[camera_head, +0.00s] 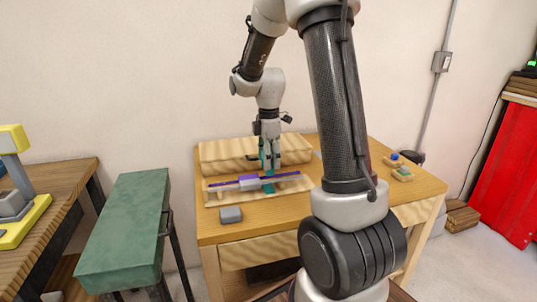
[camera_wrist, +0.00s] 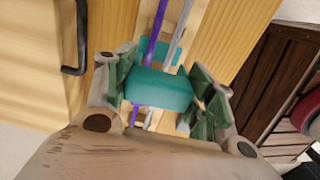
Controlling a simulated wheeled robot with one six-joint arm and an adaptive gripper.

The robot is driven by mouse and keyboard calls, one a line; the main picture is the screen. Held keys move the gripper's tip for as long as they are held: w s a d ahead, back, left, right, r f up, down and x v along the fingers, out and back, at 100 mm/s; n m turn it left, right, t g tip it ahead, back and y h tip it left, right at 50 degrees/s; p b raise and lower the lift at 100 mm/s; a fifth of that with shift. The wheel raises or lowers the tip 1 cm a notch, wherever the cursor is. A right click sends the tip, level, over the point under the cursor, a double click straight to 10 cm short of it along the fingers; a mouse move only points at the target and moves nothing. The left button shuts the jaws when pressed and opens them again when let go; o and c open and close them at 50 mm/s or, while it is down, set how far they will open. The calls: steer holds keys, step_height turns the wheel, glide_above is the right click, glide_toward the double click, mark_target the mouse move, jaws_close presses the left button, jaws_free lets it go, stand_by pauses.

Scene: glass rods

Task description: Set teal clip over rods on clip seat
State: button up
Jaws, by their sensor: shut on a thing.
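The teal clip (camera_wrist: 160,88) is held between the green-padded fingers of my gripper (camera_wrist: 163,95). In the head view my gripper (camera_head: 269,160) points down over the right part of the wooden rod holder (camera_head: 212,195). A purple rod (camera_wrist: 157,30) and a pale grey rod (camera_wrist: 181,25) run side by side beneath the clip in the wrist view. The purple rod (camera_head: 218,184) also lies along the holder in the head view. A second teal patch (camera_wrist: 172,52) shows under the rods beyond the clip, perhaps the clip seat. I cannot tell whether the clip touches the rods.
A purple block (camera_head: 248,177) and a grey block (camera_head: 249,185) sit at the rods' middle. A loose grey block (camera_head: 231,214) lies in front. A raised wooden block (camera_head: 225,155) stands behind. Small blue (camera_head: 394,156) and green (camera_head: 404,172) pieces lie at the table's right.

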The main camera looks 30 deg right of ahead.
steer(key=shift+f, duration=2.6)
steer(key=shift+f, duration=0.6)
steer(key=o, duration=0.7)
steer(key=shift+o, duration=0.2)
steer(key=shift+r, duration=0.1)
steer(key=shift+r, duration=5.45)
